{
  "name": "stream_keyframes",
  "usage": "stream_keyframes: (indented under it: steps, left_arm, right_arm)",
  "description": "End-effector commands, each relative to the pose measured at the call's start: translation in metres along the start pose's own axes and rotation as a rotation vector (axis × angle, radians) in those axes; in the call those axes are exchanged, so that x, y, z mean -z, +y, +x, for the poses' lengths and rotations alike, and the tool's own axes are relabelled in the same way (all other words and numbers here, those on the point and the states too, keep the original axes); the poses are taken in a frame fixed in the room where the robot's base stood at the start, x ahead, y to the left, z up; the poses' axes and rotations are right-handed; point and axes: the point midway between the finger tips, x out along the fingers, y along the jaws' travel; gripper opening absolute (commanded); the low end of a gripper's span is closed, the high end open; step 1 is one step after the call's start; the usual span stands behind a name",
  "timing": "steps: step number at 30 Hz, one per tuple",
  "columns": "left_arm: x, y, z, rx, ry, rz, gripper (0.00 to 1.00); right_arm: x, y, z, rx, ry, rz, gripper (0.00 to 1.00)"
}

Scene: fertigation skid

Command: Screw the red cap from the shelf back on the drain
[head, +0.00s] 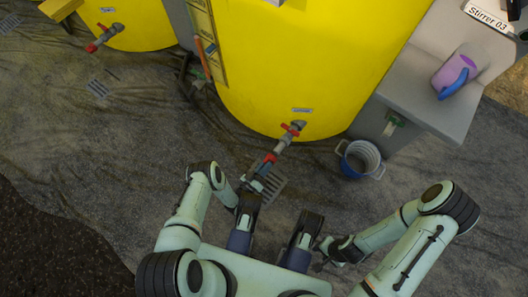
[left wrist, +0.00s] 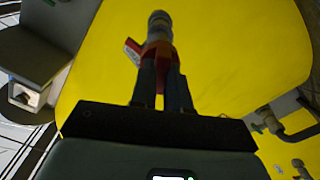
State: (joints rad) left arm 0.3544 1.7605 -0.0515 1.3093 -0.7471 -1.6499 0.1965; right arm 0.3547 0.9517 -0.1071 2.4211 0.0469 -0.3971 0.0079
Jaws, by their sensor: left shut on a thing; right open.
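The drain (head: 293,133) is a grey outlet with a red valve handle (head: 290,128), low on the front of the big yellow tank. The red cap (head: 270,158) shows at the lower end of the drain. My left gripper (head: 262,172) is shut on it, in line with the pipe. In the left wrist view the cap (left wrist: 160,50) sits between the fingers against the grey fitting (left wrist: 158,22); whether it is threaded on cannot be told. My right gripper (head: 320,252) is open, low in front of my body and away from the drain; its fingers are hardly visible.
A blue and grey bucket (head: 360,158) stands on the floor right of the drain. A grey bench (head: 425,95) with a purple jug (head: 453,72) is further right. A floor grate (head: 270,188) lies below the drain. A second yellow tank with its own red-handled outlet (head: 103,38) is at upper left.

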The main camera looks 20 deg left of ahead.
Motion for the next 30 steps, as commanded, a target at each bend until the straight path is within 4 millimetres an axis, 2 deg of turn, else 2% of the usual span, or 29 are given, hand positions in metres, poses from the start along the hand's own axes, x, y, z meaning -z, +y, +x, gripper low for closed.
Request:
stream_keyframes:
  steps: [15,30]
  left_arm:
    - [0.0,0.0,0.01,0.0,0.001,0.0,0.0]
    - [0.0,0.0,0.01,0.0,0.0,0.0,0.0]
  right_arm:
    - [0.0,0.0,0.0,0.001,0.001,-0.001,0.41]
    - [0.0,0.0,0.0,0.001,0.001,-0.001,0.41]
